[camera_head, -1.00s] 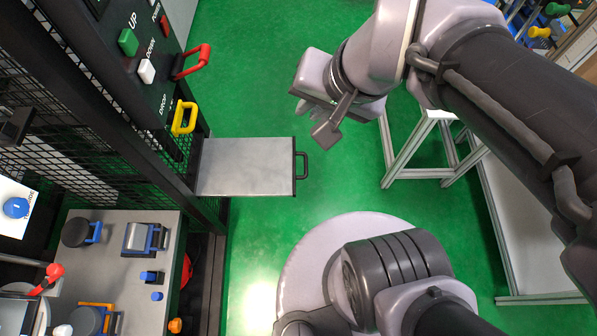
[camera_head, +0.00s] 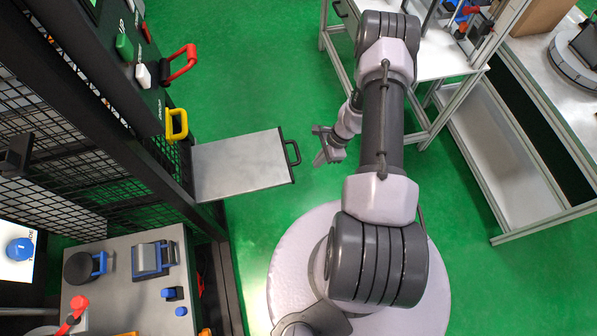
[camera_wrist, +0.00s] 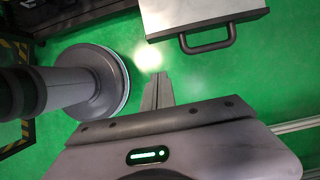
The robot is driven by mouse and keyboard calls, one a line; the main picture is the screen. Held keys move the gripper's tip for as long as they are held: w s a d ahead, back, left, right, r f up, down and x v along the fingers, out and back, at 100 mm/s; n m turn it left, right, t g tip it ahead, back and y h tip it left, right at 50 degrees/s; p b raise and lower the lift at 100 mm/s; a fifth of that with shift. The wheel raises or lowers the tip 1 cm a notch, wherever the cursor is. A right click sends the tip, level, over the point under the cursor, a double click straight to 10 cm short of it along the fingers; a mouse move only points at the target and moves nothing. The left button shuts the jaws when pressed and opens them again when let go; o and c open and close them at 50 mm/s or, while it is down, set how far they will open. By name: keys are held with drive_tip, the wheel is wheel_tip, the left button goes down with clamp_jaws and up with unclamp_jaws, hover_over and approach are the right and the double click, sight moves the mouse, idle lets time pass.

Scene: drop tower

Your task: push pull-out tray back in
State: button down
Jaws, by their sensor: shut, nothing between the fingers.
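The pull-out tray (camera_head: 240,165) is a flat grey plate sticking out to the right from the black tower frame. Its front edge carries a black handle (camera_head: 292,153). My gripper (camera_head: 318,158) is shut and empty, a short way right of the handle and apart from it. In the wrist view the tray's edge (camera_wrist: 200,14) and its handle (camera_wrist: 208,38) show at the top, beyond the shut fingers (camera_wrist: 158,88). The tray's inner end meets the tower frame.
The tower (camera_head: 120,100) has a mesh side, a red handle (camera_head: 180,64) and a yellow handle (camera_head: 176,124). A grey bench (camera_head: 130,285) with several tools stands at lower left. A white-topped table (camera_head: 450,62) stands at upper right. Green floor is open around the tray.

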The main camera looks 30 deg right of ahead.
drive_tip(key=w+a+f+b, duration=0.1)
drive_tip(key=a+f+b, duration=0.2)
drive_tip(key=a+f, duration=0.2)
drive_tip(key=shift+w+a+f, duration=0.3)
drive_tip(key=shift+w+a, duration=0.05)
drive_tip(key=shift+a, duration=0.2)
